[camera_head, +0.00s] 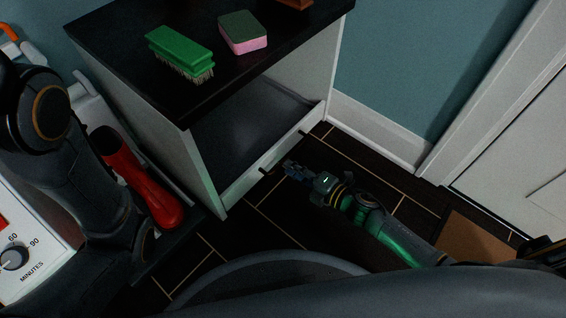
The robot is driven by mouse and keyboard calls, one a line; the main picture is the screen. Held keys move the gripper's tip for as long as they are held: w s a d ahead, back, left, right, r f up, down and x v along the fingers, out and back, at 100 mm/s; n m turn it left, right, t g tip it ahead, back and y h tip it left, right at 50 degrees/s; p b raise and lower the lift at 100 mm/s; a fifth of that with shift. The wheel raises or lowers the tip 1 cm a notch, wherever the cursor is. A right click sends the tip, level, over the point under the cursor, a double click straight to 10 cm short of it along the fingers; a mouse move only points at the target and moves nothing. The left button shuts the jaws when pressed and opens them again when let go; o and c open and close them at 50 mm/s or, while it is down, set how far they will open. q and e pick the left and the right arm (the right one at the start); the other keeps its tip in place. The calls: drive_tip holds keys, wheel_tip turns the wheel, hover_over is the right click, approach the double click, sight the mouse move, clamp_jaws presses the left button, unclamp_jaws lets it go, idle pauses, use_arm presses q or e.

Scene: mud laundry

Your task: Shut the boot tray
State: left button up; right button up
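The boot tray (247,180) is a low drawer with a pale front at the bottom of a dark-topped cabinet. Its dark inside shows behind the front and looks empty. Two small dark handle ends stick out from the front. How far the tray stands out is hard to tell. My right gripper (290,169) is low in front of the tray, close to the handle's near end. Contact, and whether its small dark fingers are open or shut, cannot be made out. My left arm comes in at the left, and its gripper is not visible.
A green brush (180,48) and a green-and-pink sponge (243,32) lie on the cabinet top (118,30). A red-and-black object (148,187) stands left of the cabinet, beside a white panel with a dial (14,258). Dark tiled floor lies in front. A white door (520,130) is at right.

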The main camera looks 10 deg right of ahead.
drive_tip(key=v, duration=0.7)
drive_tip(key=shift+f, duration=0.1)
